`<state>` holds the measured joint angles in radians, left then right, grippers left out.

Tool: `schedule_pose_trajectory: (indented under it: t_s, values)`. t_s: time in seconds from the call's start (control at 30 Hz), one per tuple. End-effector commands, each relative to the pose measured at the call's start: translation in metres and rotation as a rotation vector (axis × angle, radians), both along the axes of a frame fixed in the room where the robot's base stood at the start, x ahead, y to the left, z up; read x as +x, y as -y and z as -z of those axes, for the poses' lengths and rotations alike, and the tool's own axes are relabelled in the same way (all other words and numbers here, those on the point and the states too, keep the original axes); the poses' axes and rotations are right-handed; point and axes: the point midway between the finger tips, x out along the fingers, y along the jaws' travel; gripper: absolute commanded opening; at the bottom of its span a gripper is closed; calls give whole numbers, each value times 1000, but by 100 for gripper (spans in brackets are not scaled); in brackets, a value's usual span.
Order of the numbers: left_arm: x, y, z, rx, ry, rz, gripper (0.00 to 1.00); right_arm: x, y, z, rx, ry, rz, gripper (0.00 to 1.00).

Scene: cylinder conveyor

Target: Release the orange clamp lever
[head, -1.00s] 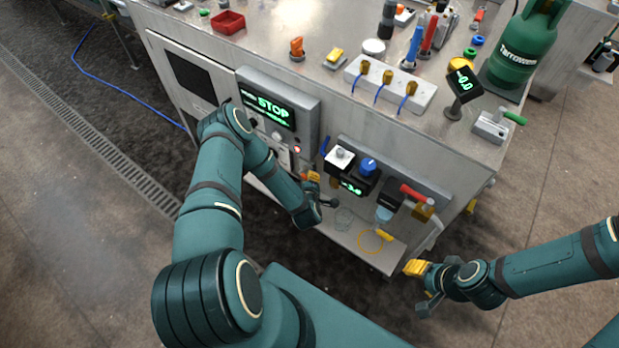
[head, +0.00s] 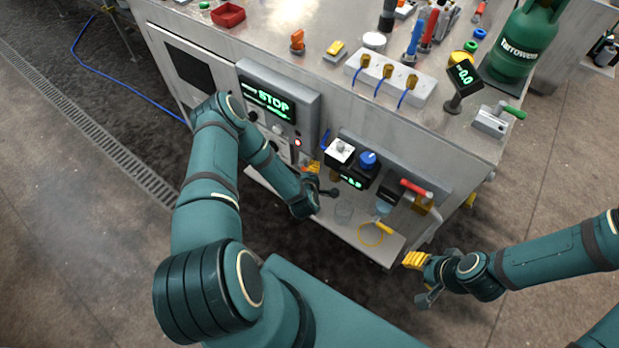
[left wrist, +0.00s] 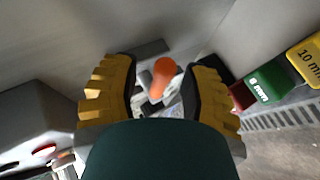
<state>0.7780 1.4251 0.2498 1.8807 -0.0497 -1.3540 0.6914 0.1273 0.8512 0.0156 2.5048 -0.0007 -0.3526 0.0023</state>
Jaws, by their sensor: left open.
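In the left wrist view an orange clamp lever (left wrist: 163,75) points up between the two yellow-padded fingers of my left gripper (left wrist: 160,85). Its metal base (left wrist: 152,102) is partly hidden by my gripper. The fingers are open, with a gap on each side of the lever; I cannot tell how near they are in depth. In the head view my left gripper (head: 322,180) is low at the bench's front face, below the STOP panel (head: 268,100); the lever cannot be made out there. My right gripper (head: 419,280) is open and empty, right of the lower shelf.
A knob panel (head: 353,163) and a red-handled valve (head: 414,188) are right of my left gripper. A shelf (head: 350,225) with a yellow loop (head: 371,235) lies below. Green (left wrist: 260,87) and yellow (left wrist: 307,55) labelled bins show at right in the wrist view.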

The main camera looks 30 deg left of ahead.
Motion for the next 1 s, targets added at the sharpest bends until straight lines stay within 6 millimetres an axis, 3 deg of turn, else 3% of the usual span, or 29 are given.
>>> schedule_pose_trajectory:
  t_s: [0.6, 1.0]
  values:
    - [-81, 39, -53, -1, 0, 1, 44, 0, 0, 0, 0, 0, 0, 47]
    - [-90, 43, -59, 0, 1, 0, 44, 0, 0, 0, 0, 0, 0, 47]
